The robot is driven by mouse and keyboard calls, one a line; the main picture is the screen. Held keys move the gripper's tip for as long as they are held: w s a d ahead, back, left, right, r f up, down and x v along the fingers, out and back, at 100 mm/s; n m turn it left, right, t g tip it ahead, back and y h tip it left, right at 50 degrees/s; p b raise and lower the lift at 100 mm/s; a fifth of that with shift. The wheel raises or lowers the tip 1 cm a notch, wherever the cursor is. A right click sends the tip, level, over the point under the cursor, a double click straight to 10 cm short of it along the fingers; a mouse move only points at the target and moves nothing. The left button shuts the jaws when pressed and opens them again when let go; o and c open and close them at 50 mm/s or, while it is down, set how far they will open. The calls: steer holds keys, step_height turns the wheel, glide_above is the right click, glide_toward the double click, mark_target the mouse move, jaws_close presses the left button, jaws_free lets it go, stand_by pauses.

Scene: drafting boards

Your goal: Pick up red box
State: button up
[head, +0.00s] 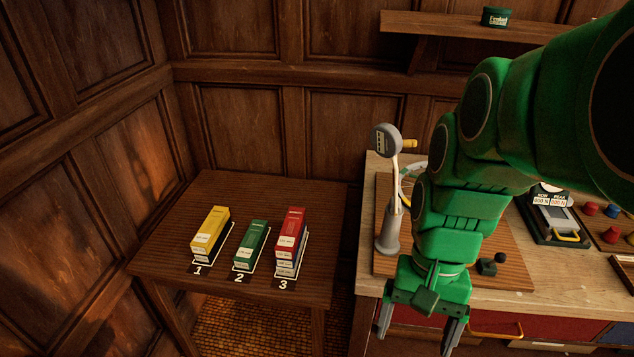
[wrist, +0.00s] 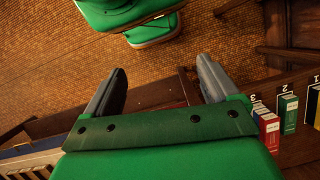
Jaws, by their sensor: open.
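The red box (head: 291,227) lies at the right of a row on the small dark wooden table (head: 320,205), by the label 3. It rests on top of other pale-fronted boxes. A green box (head: 252,243) lies by label 2 and a yellow box (head: 211,231) by label 1. My gripper (head: 415,330) hangs open and empty in front of the workbench, to the right of the table and apart from the boxes. In the wrist view, my open gripper (wrist: 163,88) has nothing between its fingers. The red box (wrist: 267,128) shows at right there, beside the green box (wrist: 287,112).
A workbench (head: 480,300) stands right of the table, with a round-headed gauge stand (head: 388,190), a black-knobbed lever (head: 492,264) and a force meter (head: 552,212). A wall shelf (head: 450,25) holds a green tin (head: 496,17). A gap separates table and bench.

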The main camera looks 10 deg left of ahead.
steer(key=w+a+f+t+h, duration=0.1)
steer(key=w+a+f, duration=0.1)
steer(key=w, duration=0.6)
steer(key=w+a+f+t, duration=0.1)
steer(key=w+f, duration=0.1)
steer(key=w, duration=0.5)
steer(key=n+t, duration=0.2)
steer(key=t, duration=0.4)
glide_toward(290, 230)
steer(key=f, duration=0.1)
steer(key=d+f, duration=0.1)
steer(key=shift+w+f, duration=0.15)
steer(key=shift+f, duration=0.15)
steer(key=shift+w+a+f, duration=0.1)
steer(key=shift+f, duration=0.05)
steer(key=shift+w+a+x, duration=0.1)
steer(key=shift+a+x, duration=0.1)
steer(key=shift+x, duration=1.7)
steer(key=shift+w+a+x, duration=0.1)
steer(key=shift+a+x, duration=0.05)
steer(key=shift+x, duration=1.75)
steer(key=c, duration=1.2)
steer(key=shift+r, duration=0.25)
